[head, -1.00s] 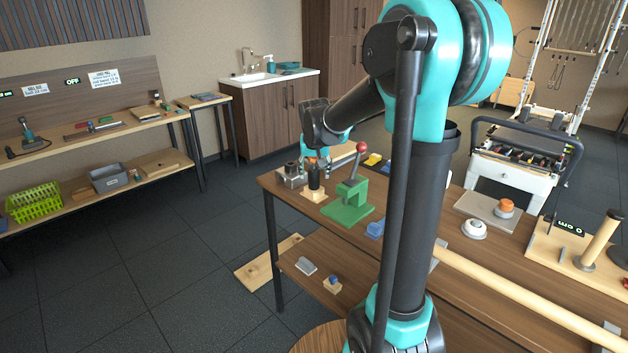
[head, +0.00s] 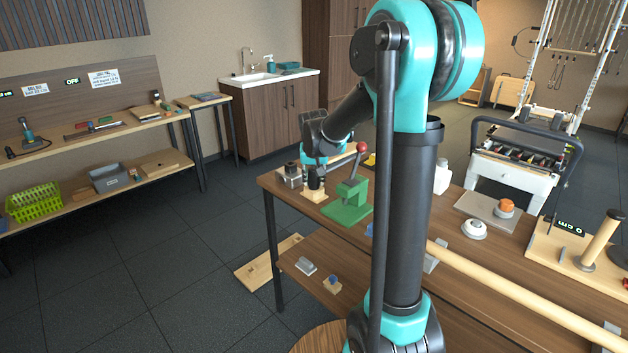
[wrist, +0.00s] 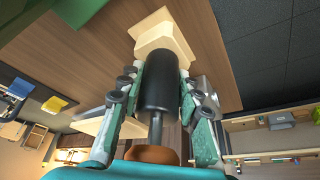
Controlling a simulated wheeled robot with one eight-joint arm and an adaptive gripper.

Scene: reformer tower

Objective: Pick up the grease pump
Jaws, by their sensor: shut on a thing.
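The grease pump, a black cylinder with a thin rod and a brown knob, stands near the workbench's left end in the head view (head: 315,184). In the wrist view the pump (wrist: 160,80) lies between the two fingers of my gripper (wrist: 157,98), which is shut on it. My gripper also shows in the head view (head: 314,178), mostly blocking the pump's upper part. A pale wooden block (wrist: 163,35) is at the pump's far end; I cannot tell whether the two touch.
A green press (head: 347,208) with a red-knobbed lever stands close to the right of the pump. A grey metal block (head: 291,173) is close on the left. A white bottle (head: 442,177) stands farther right on the workbench (head: 470,262).

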